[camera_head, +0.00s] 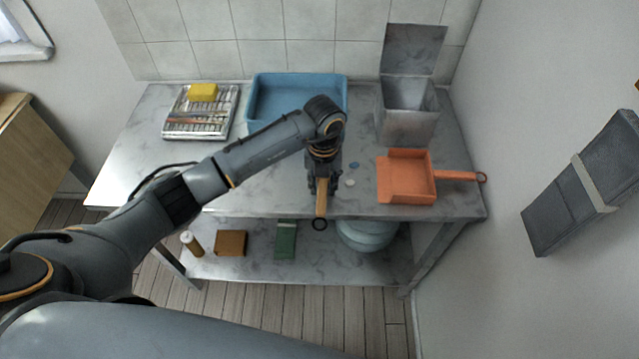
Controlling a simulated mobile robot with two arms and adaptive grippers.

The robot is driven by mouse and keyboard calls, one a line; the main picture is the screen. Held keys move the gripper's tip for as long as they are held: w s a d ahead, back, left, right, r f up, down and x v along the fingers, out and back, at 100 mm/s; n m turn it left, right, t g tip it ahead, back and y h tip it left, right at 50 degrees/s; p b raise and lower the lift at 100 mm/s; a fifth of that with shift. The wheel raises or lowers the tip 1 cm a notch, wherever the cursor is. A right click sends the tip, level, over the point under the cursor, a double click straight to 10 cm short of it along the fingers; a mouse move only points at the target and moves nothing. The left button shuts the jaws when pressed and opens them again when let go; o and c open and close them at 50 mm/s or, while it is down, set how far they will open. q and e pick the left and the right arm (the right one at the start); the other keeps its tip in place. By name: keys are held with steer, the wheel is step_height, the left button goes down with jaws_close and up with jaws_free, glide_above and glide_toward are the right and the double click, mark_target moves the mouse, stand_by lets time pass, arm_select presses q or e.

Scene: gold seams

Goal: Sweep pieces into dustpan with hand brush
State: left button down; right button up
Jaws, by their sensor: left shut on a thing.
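An orange dustpan (405,182) lies on the right part of the grey table, its handle pointing right. Two small pieces lie left of it: a blue piece (354,165) and a pale piece (350,183). My left gripper (321,190) points down over the table's front edge, left of the pieces. It is shut on the wooden handle of the hand brush (321,204), which ends in a dark ring. The brush's bristles are hidden behind the gripper. My right gripper is out of view.
A blue basin (262,112), a rack (178,128) with a yellow sponge (203,91), and a grey bin (408,128) with its lid up stand along the back. The lower shelf (325,267) holds a bottle, boxes and stacked bowls.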

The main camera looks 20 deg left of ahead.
mark_target(369, 198)
arm_select(q)
steer(key=shift+w+d+b, duration=0.25)
steer(key=shift+d+b, duration=0.1)
steer(key=shift+d, duration=0.7)
steer(key=shift+w+d+b, duration=0.25)
steer(key=shift+d+b, duration=0.05)
steer(key=shift+d, duration=0.7)
steer(key=shift+w+d+b, duration=0.2)
steer(key=shift+d+b, duration=0.2)
steer(key=shift+d, duration=0.6)
steer(key=shift+w+d+b, duration=0.2)
steer(key=shift+d+b, duration=0.2)
steer(key=shift+d, duration=0.55)
steer(key=shift+w+d+b, duration=0.2)
steer(key=shift+d+b, duration=0.2)
steer(key=shift+d, duration=0.45)
steer(key=shift+w+d+b, duration=0.2)
steer(key=shift+d+b, duration=0.2)
steer(key=shift+d, duration=0.6)
steer(key=shift+w+d+r+b, duration=0.2)
steer(key=shift+d+b, duration=0.15)
steer(key=shift+d, duration=0.35)
steer(key=shift+w+d+r+b, duration=0.15)
steer(key=shift+d+b, duration=0.2)
steer(key=shift+d, duration=0.3)
steer(key=shift+d+f, duration=0.1)
